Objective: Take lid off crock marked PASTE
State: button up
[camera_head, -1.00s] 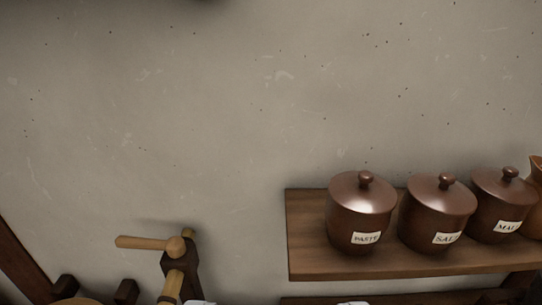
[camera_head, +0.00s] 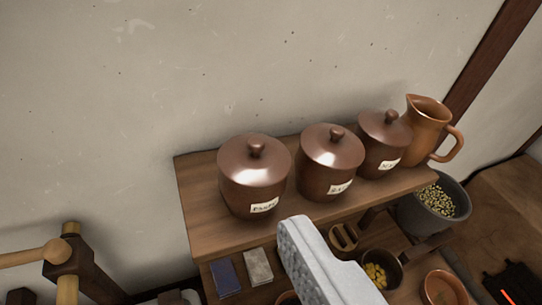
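The crock marked PASTE (camera_head: 240,190) is a brown glazed pot at the left end of the upper wooden shelf. Its lid (camera_head: 254,165) is seated on it and has a small round knob (camera_head: 256,148). My gripper (camera_head: 296,232) shows as a pale grey, textured finger at the bottom middle, in front of the shelf. Its tip appears below and to the right of the PASTE crock, apart from the lid. Only one finger can be made out, so its opening does not show.
Lidded crocks marked SALT (camera_head: 325,182) and MALT (camera_head: 380,155) and a jug (camera_head: 425,128) stand to the right of PASTE. Below are a blue block (camera_head: 225,278), a pale block (camera_head: 257,266) and bowls. A wooden crank (camera_head: 68,262) is at lower left. The wall above is clear.

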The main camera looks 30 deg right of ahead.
jog(key=w+d+r+m+g+h+p, duration=0.1)
jog(key=w+d+r+g+p, duration=0.1)
jog(key=w+d+g+p, duration=0.45)
jog(key=g+y+p, duration=0.1)
jog(key=g+p, duration=0.2)
jog(key=p, duration=0.9)
send_near(257, 143)
jog(key=shift+m, duration=0.4)
jog(key=p+x, duration=0.1)
jog(key=x, duration=0.4)
jog(key=shift+w+d+f, duration=0.15)
jog(key=shift+w+f, duration=0.1)
jog(key=shift+p+x, duration=1.15)
jog(key=shift+x, duration=1.45)
jog(key=shift+s, duration=0.15)
jog(key=c, duration=0.7)
